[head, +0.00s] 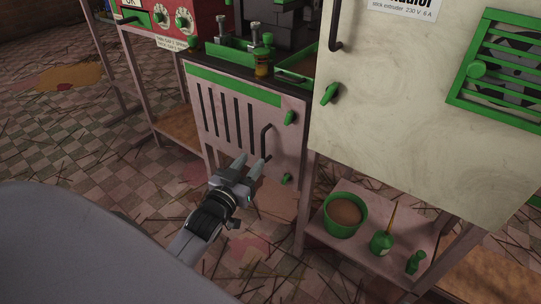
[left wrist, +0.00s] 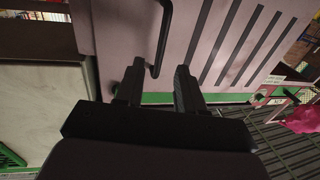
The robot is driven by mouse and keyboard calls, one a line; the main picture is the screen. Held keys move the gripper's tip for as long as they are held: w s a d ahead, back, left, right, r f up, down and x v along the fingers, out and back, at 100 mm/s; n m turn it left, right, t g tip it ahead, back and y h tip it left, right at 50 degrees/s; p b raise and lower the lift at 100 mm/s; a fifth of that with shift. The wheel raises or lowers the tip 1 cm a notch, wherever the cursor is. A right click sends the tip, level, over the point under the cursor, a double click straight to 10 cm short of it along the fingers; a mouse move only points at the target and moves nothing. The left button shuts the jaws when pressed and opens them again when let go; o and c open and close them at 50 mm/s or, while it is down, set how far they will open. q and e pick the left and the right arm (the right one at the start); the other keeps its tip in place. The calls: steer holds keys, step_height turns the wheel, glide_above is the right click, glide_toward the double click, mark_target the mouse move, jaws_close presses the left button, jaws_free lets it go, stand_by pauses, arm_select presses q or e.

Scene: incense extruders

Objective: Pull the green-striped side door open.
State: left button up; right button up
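The side door (head: 232,126) is a pale pinkish panel with a green stripe (head: 232,86) along its top and dark vertical slots. It looks shut, flush with its cabinet. A dark bar handle (head: 265,140) stands on its right side, between two green latches (head: 289,118) (head: 286,179). My left gripper (head: 251,164) is open and empty in front of the door, by the handle's lower end. In the left wrist view the handle (left wrist: 163,35) runs down toward the gap between the open fingers (left wrist: 158,80). Contact cannot be told. My right gripper is not in view.
A large cream cabinet (head: 400,125) with a green grille (head: 500,70) stands right. A red control box (head: 170,22) is at upper left. Open tiled floor lies left of the door.

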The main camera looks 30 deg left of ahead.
mark_target(262, 148)
arm_select(q)
steer(key=shift+w+a+b, duration=0.2)
steer(key=shift+w+b, duration=0.35)
steer(key=shift+w, duration=1.05)
steer(key=shift+w+a+b, duration=0.2)
steer(key=shift+w+b, duration=0.3)
steer(key=shift+w, duration=1.05)
jaws_close()
